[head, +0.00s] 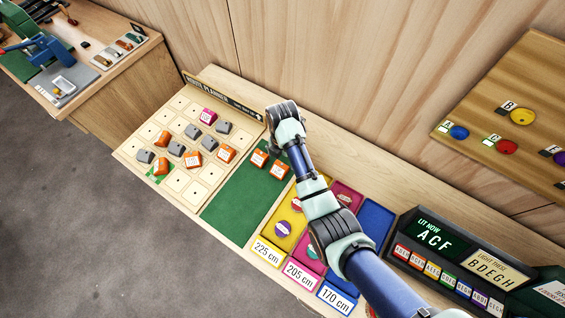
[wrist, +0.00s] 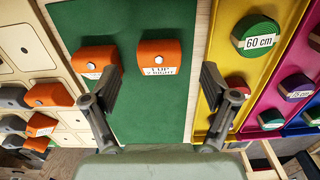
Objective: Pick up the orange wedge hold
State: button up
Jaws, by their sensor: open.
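Two orange wedge holds lie side by side on the green mat (head: 234,211). The left one (head: 260,158) shows in the wrist view (wrist: 98,58) with a plain white bolt face. The right one (head: 279,169) shows in the wrist view (wrist: 158,57) with a label reading "1 UP 2 RIGHT". My gripper (wrist: 158,80) is open and empty. Its fingers stand wide apart; the right wedge appears between them, the left wedge beyond the left finger. In the head view my wrist partly hides the gripper beside the wedges.
The planner board (head: 184,109) at left carries orange, grey and magenta holds. A dark sign box (head: 437,240) stands further right. The mat's front part is clear.

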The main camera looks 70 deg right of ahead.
aim_at(281, 165)
jog(key=f, duration=0.3)
jog(key=f+b, duration=0.1)
jog(key=shift+w+a+f, duration=0.15)
jog(key=shift+a+f, duration=0.1)
jog(key=shift+a, duration=0.1)
jog(key=shift+d+f, duration=0.1)
jog(key=shift+f, duration=0.25)
jog(key=c, duration=1.3)
jog(key=shift+o, duration=0.2)
notch_tip(281, 165, up, 20)
jog(key=p, duration=0.9)
